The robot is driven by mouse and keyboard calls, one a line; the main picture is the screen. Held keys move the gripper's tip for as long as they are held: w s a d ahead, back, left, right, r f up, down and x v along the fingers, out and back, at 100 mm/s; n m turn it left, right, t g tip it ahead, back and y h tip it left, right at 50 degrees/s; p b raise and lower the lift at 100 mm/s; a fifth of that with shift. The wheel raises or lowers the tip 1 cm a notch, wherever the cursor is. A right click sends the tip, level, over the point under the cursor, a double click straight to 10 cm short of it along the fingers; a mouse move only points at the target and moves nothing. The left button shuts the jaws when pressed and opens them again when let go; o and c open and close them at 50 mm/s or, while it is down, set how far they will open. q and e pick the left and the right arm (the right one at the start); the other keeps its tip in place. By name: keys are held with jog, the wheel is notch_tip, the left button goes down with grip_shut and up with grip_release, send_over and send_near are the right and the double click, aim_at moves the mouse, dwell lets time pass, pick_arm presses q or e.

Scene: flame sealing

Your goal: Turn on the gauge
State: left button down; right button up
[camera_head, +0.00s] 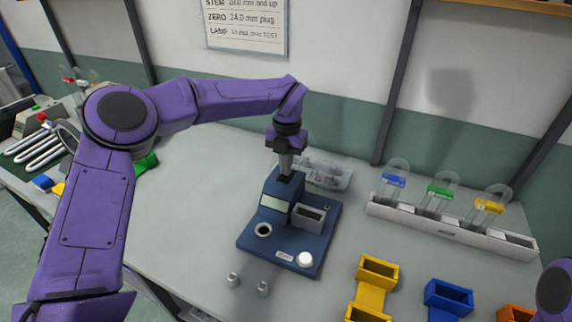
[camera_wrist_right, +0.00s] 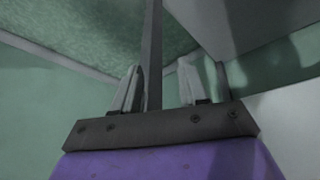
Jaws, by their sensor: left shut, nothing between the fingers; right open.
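The gauge (camera_head: 275,240) is a dark blue device on the grey table, with a raised block, a pale display, a grey slotted block, a round hole and a white round button (camera_head: 305,259) at its front right corner. My left gripper (camera_head: 286,172) is shut and empty, pointing down at the top of the gauge's raised block; I cannot tell whether it touches. My right gripper (camera_wrist_right: 160,90) is open and empty in the right wrist view, with only wall and frame behind it. In the head view only a bit of my right arm shows at the right edge.
Two small metal plugs (camera_head: 233,280) stand before the gauge. A clear tray (camera_head: 325,172) lies behind it. A white rack (camera_head: 450,232) holds blue, green and yellow capped pieces at the right. Yellow (camera_head: 372,285), blue (camera_head: 447,299) and orange (camera_head: 515,313) holders stand at the front right.

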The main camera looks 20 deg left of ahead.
pick_arm(q)
jog(key=shift+r, duration=0.1)
notch_tip(320, 180, up, 10)
jog(key=b, duration=0.1)
jog(key=shift+w+r, duration=0.2)
jog(key=shift+w, duration=0.15)
jog(key=shift+f, duration=0.1)
